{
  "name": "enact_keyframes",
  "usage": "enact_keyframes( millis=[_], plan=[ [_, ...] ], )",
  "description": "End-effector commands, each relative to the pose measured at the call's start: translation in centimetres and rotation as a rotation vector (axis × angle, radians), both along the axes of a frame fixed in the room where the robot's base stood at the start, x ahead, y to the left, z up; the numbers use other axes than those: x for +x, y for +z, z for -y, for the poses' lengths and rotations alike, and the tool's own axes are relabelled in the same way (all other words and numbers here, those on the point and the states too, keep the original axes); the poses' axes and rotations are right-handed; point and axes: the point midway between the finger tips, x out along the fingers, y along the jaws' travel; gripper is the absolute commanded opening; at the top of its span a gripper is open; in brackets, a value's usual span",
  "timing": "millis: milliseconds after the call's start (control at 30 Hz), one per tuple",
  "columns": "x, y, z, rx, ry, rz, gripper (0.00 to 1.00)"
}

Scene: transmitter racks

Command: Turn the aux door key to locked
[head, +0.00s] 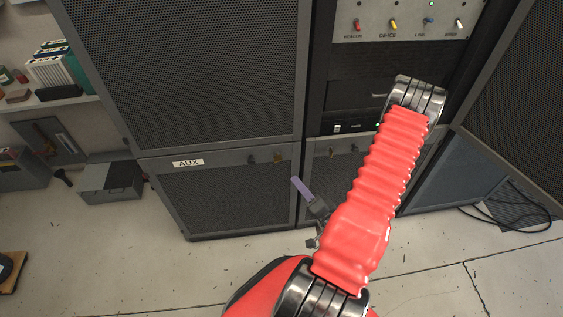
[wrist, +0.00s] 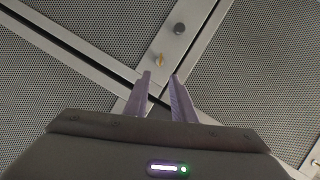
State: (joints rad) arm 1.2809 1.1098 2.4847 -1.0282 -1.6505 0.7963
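The AUX label (head: 188,163) is on the top strip of the lower-left mesh door (head: 225,195) in the head view. A small brass key (head: 278,156) sits near the right end of that strip, with a dark round knob (head: 251,158) left of it. In the wrist view the brass key (wrist: 159,59) lies just beyond my fingertips, and the dark knob (wrist: 179,28) is farther off. My gripper (wrist: 161,76) is open, its two purple fingers apart with nothing between them. In the head view only part of my gripper (head: 301,187) shows, in front of the door's right edge.
A neighbouring lower panel has similar small fittings (head: 333,152). Above it is a switch panel (head: 405,22) with coloured toggles. A grey box (head: 110,182) stands on the floor at left, and black cables (head: 510,212) lie at right. Floor before the AUX door is clear.

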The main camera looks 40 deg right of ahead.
Motion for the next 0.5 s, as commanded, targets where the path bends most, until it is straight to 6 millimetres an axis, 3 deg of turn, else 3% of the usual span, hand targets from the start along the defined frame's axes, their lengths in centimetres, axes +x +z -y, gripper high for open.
enact_keyframes(
  millis=[500],
  plan=[
    [3.3,-0.5,0.7,-0.002,0.004,-0.001,0.23]
  ],
)
